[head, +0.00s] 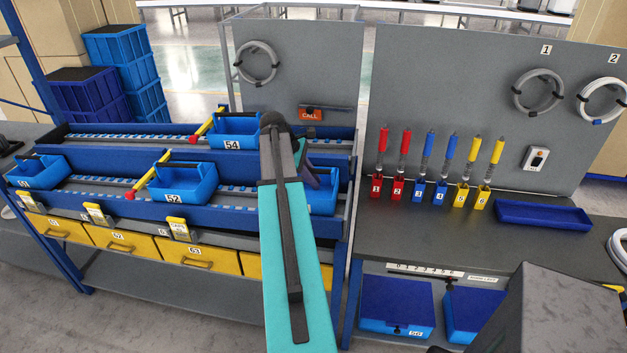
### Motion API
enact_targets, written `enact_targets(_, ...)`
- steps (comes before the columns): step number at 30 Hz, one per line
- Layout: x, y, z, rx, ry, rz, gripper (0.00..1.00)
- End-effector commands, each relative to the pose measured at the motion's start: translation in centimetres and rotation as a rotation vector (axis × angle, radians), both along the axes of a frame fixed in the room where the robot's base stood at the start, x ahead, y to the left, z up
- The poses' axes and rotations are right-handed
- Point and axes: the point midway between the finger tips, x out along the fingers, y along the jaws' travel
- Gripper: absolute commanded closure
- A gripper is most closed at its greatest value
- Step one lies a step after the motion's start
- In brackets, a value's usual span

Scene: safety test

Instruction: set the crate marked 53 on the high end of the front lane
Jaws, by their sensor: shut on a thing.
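A blue crate (323,199) is at the right end of the front lane (240,203), partly behind my teal arm; its marking is hidden. My gripper (312,178) is mostly hidden behind the arm, at the top of this crate, and is shut on it. I cannot tell whether the crate rests on the lane or hangs just above it. Crate 52 (184,186) sits mid-lane, and crate 51 (38,172) sits at the left end. No number 53 on a crate is readable.
Crate 54 (232,136) stands on the rear lane. A yellow bar with a red end (148,176) crosses the front lane left of crate 52; another (208,124) is on the rear lane. Yellow drawers (122,242) lie below. A bench with tools (430,215) is right.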

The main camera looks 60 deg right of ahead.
Motion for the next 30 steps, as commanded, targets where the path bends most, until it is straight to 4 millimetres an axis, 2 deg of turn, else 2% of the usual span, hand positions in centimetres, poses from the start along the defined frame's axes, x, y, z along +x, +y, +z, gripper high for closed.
enact_targets(1, 0.0, 0.0, 0.0, 0.000, 0.000, 0.000, 0.81)
enact_targets(4, 0.0, 0.0, 0.1, 0.000, 0.000, 0.000, 0.65)
enact_targets(19, 0.2, 0.1, 0.5, 0.000, 0.000, 0.000, 0.65)
enact_targets(30, 1.5, 1.1, 3.5, -0.002, 0.000, 0.001, 0.65)
